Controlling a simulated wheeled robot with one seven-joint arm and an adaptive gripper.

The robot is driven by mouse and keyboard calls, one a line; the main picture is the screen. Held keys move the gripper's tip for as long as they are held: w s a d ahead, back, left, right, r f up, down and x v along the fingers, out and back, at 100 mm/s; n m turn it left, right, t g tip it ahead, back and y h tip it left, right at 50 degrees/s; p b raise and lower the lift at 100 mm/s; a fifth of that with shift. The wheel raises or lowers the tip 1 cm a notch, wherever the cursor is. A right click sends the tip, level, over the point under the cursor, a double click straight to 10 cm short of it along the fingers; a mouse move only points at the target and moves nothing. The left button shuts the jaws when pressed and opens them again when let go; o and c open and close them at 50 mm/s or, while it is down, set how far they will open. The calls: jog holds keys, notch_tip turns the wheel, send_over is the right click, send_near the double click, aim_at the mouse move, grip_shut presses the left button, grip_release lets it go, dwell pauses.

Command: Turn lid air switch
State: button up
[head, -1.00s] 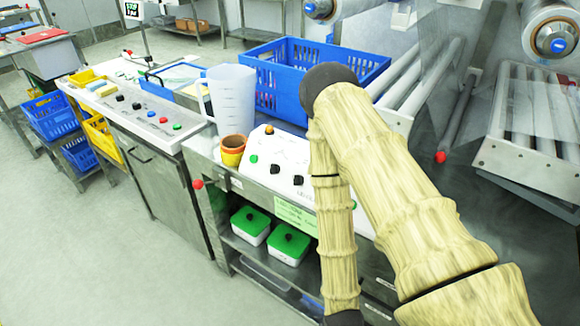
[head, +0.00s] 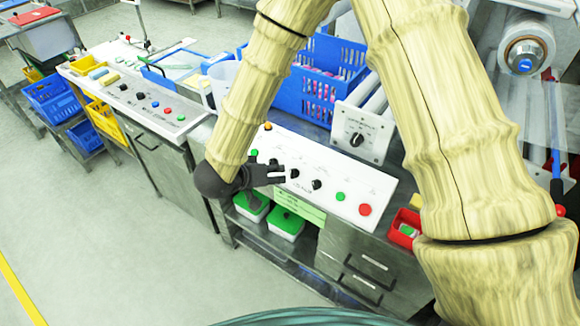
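A white sloped control panel (head: 330,167) stands on the near cabinet. It carries black rotary knobs, among them a middle knob (head: 294,173) and a right knob (head: 316,184). A further black knob shows just above the gripper (head: 273,161). The panel labels are too small to read, so I cannot tell which knob is the lid air switch. My gripper (head: 284,174) is dark, with its fingers apart and nothing between them. It is over the panel's front left part, just left of the middle knob. I cannot tell whether it touches the panel.
The panel also has a green button (head: 340,196) and a red button (head: 365,210). A grey switch box (head: 362,133) stands behind it, near a blue crate (head: 340,57). Green-lidded boxes (head: 286,222) sit on the shelf below. A red bin (head: 404,228) is at the right.

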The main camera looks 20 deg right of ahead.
aim_at(291, 173)
jog(key=p+x, duration=0.3)
jog(key=x, duration=0.7)
jog(key=shift+w+d, duration=0.1)
jog(key=shift+d, duration=0.1)
jog(key=shift+c, duration=0.4)
grip_shut()
